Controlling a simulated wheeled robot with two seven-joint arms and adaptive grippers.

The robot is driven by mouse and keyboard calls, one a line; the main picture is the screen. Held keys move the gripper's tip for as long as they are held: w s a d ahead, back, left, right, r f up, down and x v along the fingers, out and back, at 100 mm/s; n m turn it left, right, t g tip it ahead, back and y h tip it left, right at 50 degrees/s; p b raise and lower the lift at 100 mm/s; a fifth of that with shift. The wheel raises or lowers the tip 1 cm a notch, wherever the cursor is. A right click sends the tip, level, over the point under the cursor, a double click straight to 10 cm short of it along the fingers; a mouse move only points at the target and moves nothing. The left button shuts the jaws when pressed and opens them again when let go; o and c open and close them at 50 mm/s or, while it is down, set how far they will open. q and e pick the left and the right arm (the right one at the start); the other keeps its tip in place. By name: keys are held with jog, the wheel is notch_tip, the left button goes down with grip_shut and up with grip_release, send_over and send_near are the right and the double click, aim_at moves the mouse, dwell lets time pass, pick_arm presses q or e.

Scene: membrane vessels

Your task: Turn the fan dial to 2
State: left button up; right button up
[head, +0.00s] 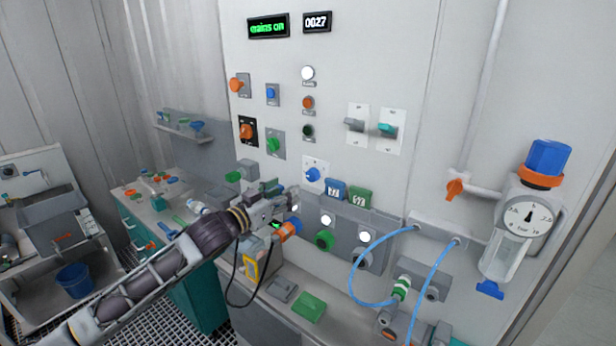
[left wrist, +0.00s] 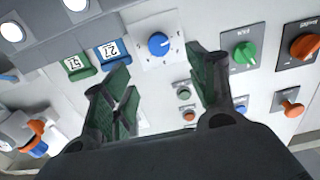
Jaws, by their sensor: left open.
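A blue dial (head: 313,174) sits on a white square plate with small marks around it, on the wall panel; I take it as the fan dial, though its label is too small to read. It also shows in the left wrist view (left wrist: 158,44), between and beyond my fingertips. My left gripper (head: 292,203) is open and empty, below and left of the dial in the head view. It also shows in the left wrist view (left wrist: 162,72), its green-padded fingers apart and not visibly touching the dial. My right gripper is not in view.
A blue tag (head: 335,189) and a green tag (head: 359,197) are right of the dial. A green knob (head: 273,143) and an orange knob (head: 246,131) are up and left. Blue hoses (head: 368,250) loop at right. An orange-ended device (head: 288,230) is below my gripper.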

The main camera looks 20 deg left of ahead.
pick_arm(q)
jog(key=p, duration=0.2)
send_near(310, 176)
jog(key=shift+w, duration=1.1)
jog(key=shift+d+r+p+x, duration=0.1)
jog(key=shift+d+p+x, duration=0.15)
jog(key=shift+x, duration=1)
jog(key=shift+d+r+p+x, duration=0.1)
jog(key=shift+d+p+x, duration=0.1)
jog(key=shift+x, duration=1.05)
jog(key=shift+w+d, duration=0.25)
jog(key=shift+w, duration=0.45)
jog(key=shift+f, duration=0.1)
jog(key=c, duration=1)
